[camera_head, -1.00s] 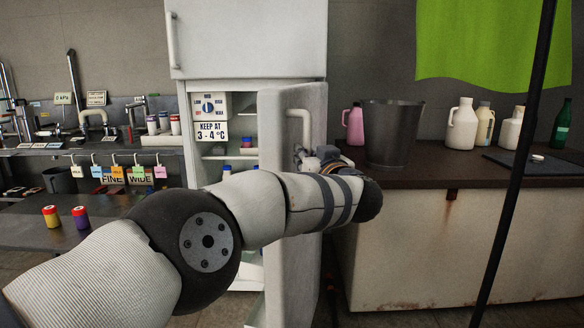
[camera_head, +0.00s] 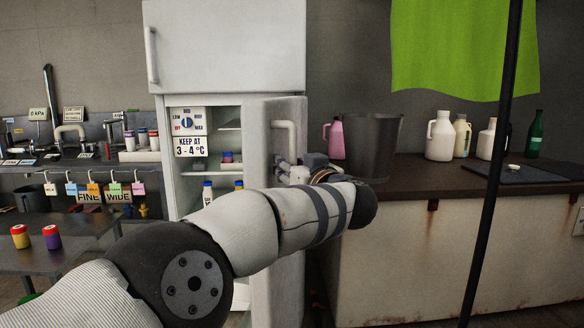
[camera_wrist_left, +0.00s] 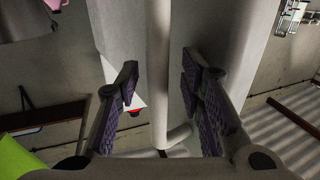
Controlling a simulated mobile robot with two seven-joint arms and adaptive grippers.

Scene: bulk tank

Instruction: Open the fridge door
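The white fridge (camera_head: 173,230) stands with its lower door (camera_head: 281,230) partly open, showing shelves inside. The door swings out toward the right side. Its vertical bar handle (camera_head: 290,136) is on the door's outer face. My left arm reaches across from the left, and my left gripper (camera_head: 305,168) is at the handle, partly hidden behind my forearm. In the left wrist view, the gripper's fingers (camera_wrist_left: 160,85) are apart, one on each side of the handle bar (camera_wrist_left: 158,60), with visible gaps. My right gripper is not in view.
A counter (camera_head: 420,190) right of the fridge holds a dark bucket (camera_head: 373,148), a pink jug (camera_head: 335,140) and white jugs (camera_head: 440,137). A dark pole (camera_head: 497,150) crosses the right foreground. A table (camera_head: 75,235) with two small jars is at the left.

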